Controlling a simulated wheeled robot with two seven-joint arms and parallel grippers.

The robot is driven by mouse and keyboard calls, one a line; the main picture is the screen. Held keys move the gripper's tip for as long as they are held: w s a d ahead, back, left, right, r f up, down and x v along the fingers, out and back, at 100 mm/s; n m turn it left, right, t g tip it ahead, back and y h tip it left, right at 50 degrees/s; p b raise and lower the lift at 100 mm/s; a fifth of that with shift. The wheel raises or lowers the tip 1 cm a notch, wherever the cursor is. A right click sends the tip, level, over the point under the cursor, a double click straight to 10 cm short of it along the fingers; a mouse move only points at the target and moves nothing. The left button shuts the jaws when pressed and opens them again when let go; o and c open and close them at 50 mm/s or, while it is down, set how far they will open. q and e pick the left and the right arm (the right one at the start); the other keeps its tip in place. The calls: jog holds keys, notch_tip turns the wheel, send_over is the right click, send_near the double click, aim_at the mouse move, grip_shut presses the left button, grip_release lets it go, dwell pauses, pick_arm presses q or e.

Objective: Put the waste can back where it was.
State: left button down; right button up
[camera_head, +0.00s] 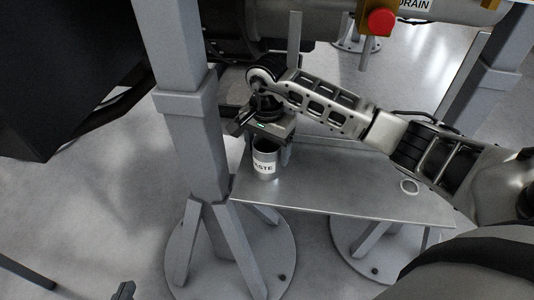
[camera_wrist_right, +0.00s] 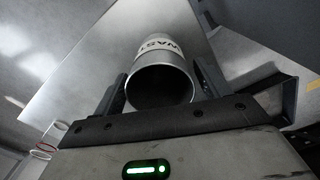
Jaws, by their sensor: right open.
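The waste can (camera_head: 265,160) is a grey metal cylinder with a white label. It stands upright near the left end of a grey metal shelf (camera_head: 340,185). My right gripper (camera_head: 268,146) is over the can from behind, its jaws open. In the right wrist view the can (camera_wrist_right: 160,45) has its open mouth facing the camera and lies between the two fingers (camera_wrist_right: 162,88), with gaps visible beside it. Part of the can is hidden under the gripper in the head view. At the lower left a dark tip of my left gripper (camera_head: 123,290) shows; its jaws are unclear.
A pale ring-shaped item (camera_head: 409,186) is on the shelf's right side. A grey post (camera_head: 187,110) rises just left of the can, with round feet on the floor. A red button (camera_head: 381,22) on a yellow box hangs above. The middle of the shelf is clear.

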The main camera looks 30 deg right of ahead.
notch_tip(320, 180, up, 9)
jog(key=s+a+f+m+g+y, duration=0.1)
jog(key=s+a+y, duration=0.35)
jog(key=a, duration=0.45)
jog(key=s+a+f+m+g+y, duration=0.15)
jog(key=s+a+y, duration=0.3)
jog(key=a, duration=0.45)
jog(key=s+a+r+m+t+y, duration=0.3)
jog(key=a+r+m+t+y, duration=0.3)
jog(key=r+m+y, duration=0.55)
jog(key=w+d+f+m+t+h, duration=0.2)
jog(key=d+m+t+h, duration=0.4)
jog(key=m, duration=0.8)
jog(key=w+d+f+m+t+h, duration=0.25)
jog(key=m+t, duration=0.65)
jog(key=m, duration=0.5)
jog(key=s+d+f+m+g+h, duration=0.2)
jog(key=s+f+m+g+h, duration=0.1)
jog(key=f+m, duration=0.4)
jog(key=s+d+f+m+g+h, duration=0.3)
jog(key=s+f+m+h, duration=0.2)
jog(key=f+m, duration=0.3)
jog(key=shift+s+d+m+g+p, duration=0.3)
jog(key=shift+s+m, duration=0.2)
jog(key=shift+s, duration=0.4)
